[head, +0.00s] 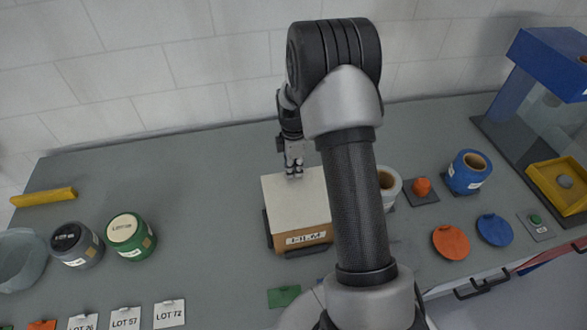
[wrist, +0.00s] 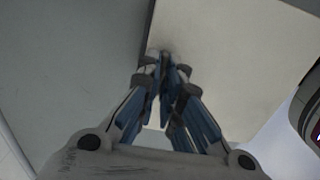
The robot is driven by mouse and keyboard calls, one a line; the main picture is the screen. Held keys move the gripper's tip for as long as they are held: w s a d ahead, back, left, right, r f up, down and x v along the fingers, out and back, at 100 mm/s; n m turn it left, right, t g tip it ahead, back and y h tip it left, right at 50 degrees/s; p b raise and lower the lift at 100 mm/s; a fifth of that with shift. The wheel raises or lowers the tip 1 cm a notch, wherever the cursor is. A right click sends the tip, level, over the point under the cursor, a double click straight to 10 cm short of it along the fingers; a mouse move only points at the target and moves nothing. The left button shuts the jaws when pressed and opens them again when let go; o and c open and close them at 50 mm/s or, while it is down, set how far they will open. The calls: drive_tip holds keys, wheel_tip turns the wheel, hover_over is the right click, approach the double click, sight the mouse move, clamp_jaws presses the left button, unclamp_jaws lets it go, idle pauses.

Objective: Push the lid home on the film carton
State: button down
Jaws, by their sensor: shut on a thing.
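The film carton (head: 305,239) stands on the grey bench, with a tan front and a label reading FILM. Its pale cream lid (head: 296,205) lies across the top; in the wrist view the lid (wrist: 235,60) fills the upper middle and right. I cannot tell whether the lid sits fully down. My gripper (head: 294,169) is at the lid's far edge, pointing down. In the wrist view my gripper (wrist: 165,62) has its fingertips together at the lid, shut on it; the fingers hide the exact contact.
Dark brackets (head: 267,229) flank the carton. Lot cards line the front.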

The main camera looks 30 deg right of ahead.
drive_tip(key=shift+s+f, duration=0.2)
drive_tip(key=shift+f, duration=0.1)
drive_tip(key=c, duration=1.8)
unclamp_jaws()
drive_tip(key=shift+o, duration=0.6)
drive_tip(key=shift+w, duration=0.1)
drive_tip(key=o, duration=0.6)
drive_tip(key=shift+r, duration=0.1)
drive_tip(key=shift+w+r, duration=0.1)
drive_tip(key=shift+r, duration=0.05)
drive_tip(key=shift+r+p, duration=2.25)
drive_tip(key=shift+r, duration=1.2)
